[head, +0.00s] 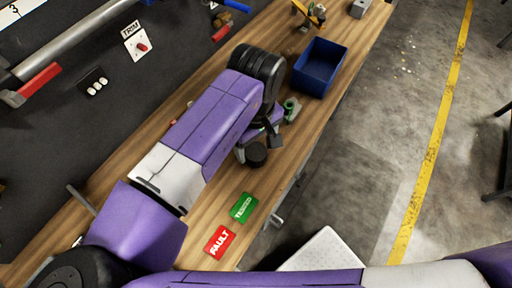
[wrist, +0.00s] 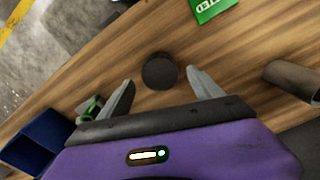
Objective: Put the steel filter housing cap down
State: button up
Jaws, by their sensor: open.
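A dark round piece, which looks like the filter housing cap (head: 256,154), is on the wooden bench close to the bench's right edge. In the wrist view the dark round cap (wrist: 160,71) shows between and just beyond my fingertips, with bench visible between it and each finger. My gripper (head: 259,147) is open above the bench, and its two grey fingers are spread in the wrist view (wrist: 160,77). Neither finger appears to touch the cap. I cannot tell the exact height of the fingers over the bench.
A blue bin (head: 318,68) and a green-topped part (head: 291,107) are beside my gripper. A green TESTED label (head: 243,207) and a red FAULT label (head: 218,242) lie on the bench. A brownish cylinder (wrist: 293,79) is at right in the wrist view. Bench around the cap is clear.

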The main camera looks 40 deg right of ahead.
aim_at(256, 151)
notch_tip(256, 151, up, 9)
dwell(0.3)
